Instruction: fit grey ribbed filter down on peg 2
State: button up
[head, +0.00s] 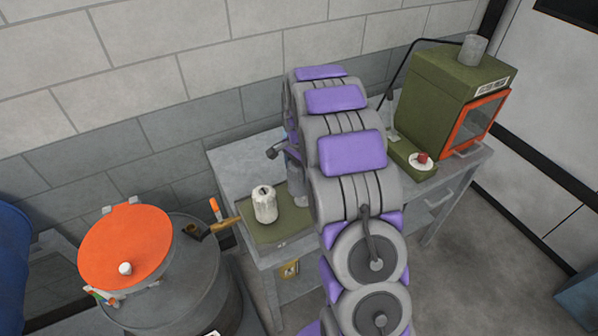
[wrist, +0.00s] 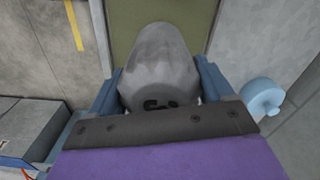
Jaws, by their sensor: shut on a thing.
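My gripper (wrist: 158,84) is shut on a grey, rounded, tapering thing (wrist: 160,62), which looks like the grey filter; its ribs are not clear. It sits between the two blue jaws in the wrist view, with a dark opening at its near end. Behind it is a flat olive-green surface. In the head view my purple and grey arm hides most of the gripper and the held thing. A pale ribbed cylinder (head: 264,205) stands upright on the olive-green board (head: 272,233), left of my arm. I cannot make out peg 2 in either view.
The board lies on a grey bench (head: 236,160). A green cabinet (head: 435,100) with an orange-framed window stands at the bench's right, a grey cylinder (head: 472,50) on top. A grey drum (head: 190,285) with an orange disc (head: 125,245) stands at the left.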

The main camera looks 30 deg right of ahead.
jog(key=shift+d+r+p, duration=0.15)
jog(key=shift+r, duration=0.45)
jog(key=shift+d+r+p, duration=0.15)
jog(key=shift+r, duration=0.45)
jog(key=shift+a+r, duration=0.15)
jog(key=shift+r, duration=0.55)
